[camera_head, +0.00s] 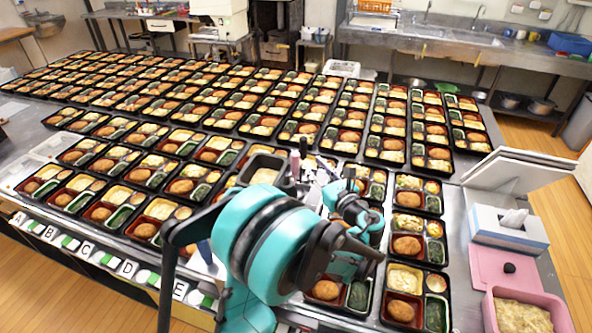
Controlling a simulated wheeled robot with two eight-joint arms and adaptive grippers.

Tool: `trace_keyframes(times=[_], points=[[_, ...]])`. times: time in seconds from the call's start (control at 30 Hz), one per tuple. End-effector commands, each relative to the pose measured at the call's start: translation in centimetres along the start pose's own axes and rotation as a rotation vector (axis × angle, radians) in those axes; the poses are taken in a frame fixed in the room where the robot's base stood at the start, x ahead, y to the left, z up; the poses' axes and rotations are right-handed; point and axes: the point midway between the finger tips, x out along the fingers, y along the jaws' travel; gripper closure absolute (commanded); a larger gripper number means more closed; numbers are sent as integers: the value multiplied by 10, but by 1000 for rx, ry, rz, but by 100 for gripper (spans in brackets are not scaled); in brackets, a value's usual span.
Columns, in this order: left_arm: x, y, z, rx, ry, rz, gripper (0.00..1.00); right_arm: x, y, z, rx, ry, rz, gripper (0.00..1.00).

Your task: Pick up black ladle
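My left arm reaches in from the bottom and covers the middle of the front trays. Its gripper (312,168) is at the far end of the teal links, just right of a dark square container (252,163) with pale food in it. A small dark upright piece (303,147) stands by the fingers. It may be the handle of the black ladle, but it is too small to be sure. The gap between the fingers is unclear, so I cannot tell whether they hold anything. My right gripper is not in view.
Rows of filled black bento trays (408,246) cover most of the steel table. Lettered labels line the front edge.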

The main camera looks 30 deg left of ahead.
Motion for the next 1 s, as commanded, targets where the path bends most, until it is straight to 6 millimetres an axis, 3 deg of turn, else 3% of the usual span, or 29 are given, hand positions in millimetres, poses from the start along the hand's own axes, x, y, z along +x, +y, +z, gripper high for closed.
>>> trace_keyframes(times=[0.17,0.8,1.0], points=[[3,-3,0,32,-22,2,70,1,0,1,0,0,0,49],[77,-6,2,31,-22,3,70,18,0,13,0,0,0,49],[78,-6,3,31,-22,1,70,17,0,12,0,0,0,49]])
